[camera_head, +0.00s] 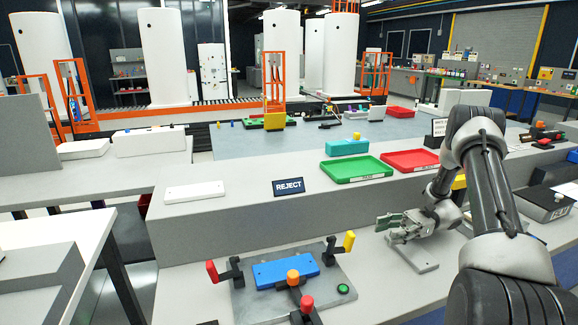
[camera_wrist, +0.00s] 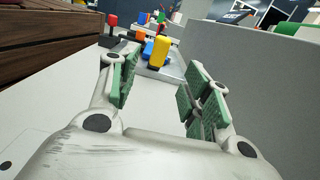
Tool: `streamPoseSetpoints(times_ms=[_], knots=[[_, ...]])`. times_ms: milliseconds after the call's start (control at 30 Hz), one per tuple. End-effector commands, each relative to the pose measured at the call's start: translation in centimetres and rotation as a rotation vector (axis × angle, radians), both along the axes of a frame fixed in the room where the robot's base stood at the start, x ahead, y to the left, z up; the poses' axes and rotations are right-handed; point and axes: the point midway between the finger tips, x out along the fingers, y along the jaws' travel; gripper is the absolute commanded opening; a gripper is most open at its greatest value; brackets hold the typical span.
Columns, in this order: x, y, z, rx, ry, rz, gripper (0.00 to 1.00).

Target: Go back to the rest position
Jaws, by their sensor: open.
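My gripper (camera_head: 392,222) is at the right of the head view, to the right of the clamp fixture. Its green-padded fingers are apart with nothing between them, and they also show in the wrist view (camera_wrist: 163,88). The arm reaches in from the lower right and bends down to the gripper. The fixture plate (camera_head: 252,300) carries a blue block (camera_head: 286,270) and clamps with red, orange and yellow handles. In the wrist view the yellow handle (camera_wrist: 159,52) stands beyond the fingertips, apart from them.
A small grey L-shaped plate (camera_head: 425,267) lies just below my gripper. The raised grey ledge (camera_head: 235,222) behind bears the REJECT sign (camera_head: 289,186), a green tray (camera_head: 357,170) and a red tray (camera_head: 410,161). A dark wooden block (camera_wrist: 45,40) is at the wrist view's upper left.

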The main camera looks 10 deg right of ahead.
Motion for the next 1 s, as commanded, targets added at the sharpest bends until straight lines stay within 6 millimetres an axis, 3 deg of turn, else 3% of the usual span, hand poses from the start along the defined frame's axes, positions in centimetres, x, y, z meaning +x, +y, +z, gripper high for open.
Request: streamPoseSetpoints(times_ms=[167, 300, 500, 700, 1000], knots=[[-0.8, 1.6, 5.5, -0.158, -0.122, 0.094, 0.48], [-3.1, 3.1, 10.6, -0.336, -0.27, 0.204, 0.48], [-7.6, 4.5, 16.5, -0.574, -0.513, 0.356, 0.48], [-12.7, 4.7, 20.9, -0.796, -0.785, 0.504, 0.48], [-19.8, 3.3, 24.6, -1.097, -1.235, 0.711, 0.48]])
